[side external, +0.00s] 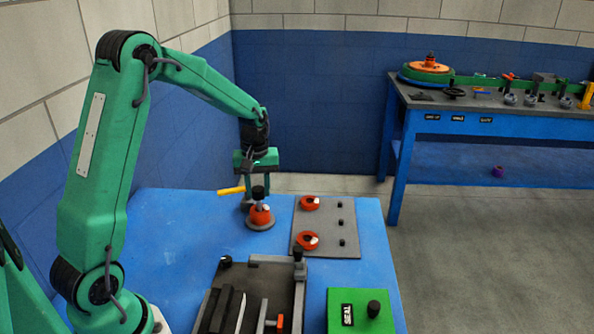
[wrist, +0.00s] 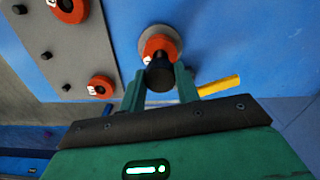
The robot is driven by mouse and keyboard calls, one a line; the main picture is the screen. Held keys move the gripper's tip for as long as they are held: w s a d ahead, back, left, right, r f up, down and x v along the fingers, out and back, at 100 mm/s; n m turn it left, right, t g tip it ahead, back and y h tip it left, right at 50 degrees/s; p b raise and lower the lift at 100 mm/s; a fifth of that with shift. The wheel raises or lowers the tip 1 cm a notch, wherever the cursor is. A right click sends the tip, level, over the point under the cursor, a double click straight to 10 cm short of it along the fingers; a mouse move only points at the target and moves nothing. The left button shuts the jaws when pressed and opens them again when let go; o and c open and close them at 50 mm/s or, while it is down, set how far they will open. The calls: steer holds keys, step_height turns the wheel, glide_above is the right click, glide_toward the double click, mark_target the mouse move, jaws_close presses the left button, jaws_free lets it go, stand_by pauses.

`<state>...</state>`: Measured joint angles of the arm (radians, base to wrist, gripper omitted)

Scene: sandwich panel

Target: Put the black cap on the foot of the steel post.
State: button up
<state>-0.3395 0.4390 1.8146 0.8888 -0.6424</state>
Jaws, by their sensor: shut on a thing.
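My gripper (side external: 258,184) points down over the far part of the blue table. It is shut on a black piece, which looks like the black cap (side external: 258,193). In the wrist view the black piece (wrist: 160,77) sits between the two green fingers. Directly below it is an orange-red holder (side external: 261,216) on a round grey base, which also shows in the wrist view (wrist: 157,44). A short grey stub, perhaps the steel post, shows between the holder and the black piece. I cannot tell whether cap and stub touch.
A yellow bar (side external: 231,191) sticks out left beside the holder. A grey plate (side external: 325,228) with two orange-red rings and black knobs lies to the right. A dark tray with a clamp (side external: 299,262) and a green button box (side external: 360,322) are nearer. Blue table shows bare between them.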

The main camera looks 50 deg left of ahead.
mark_target(258, 189)
steer(key=shift+f, duration=1.25)
stand_by(1.8)
steer(key=o, duration=1.4)
steer(key=shift+r, duration=0.15)
steer(key=shift+r, duration=3.65)
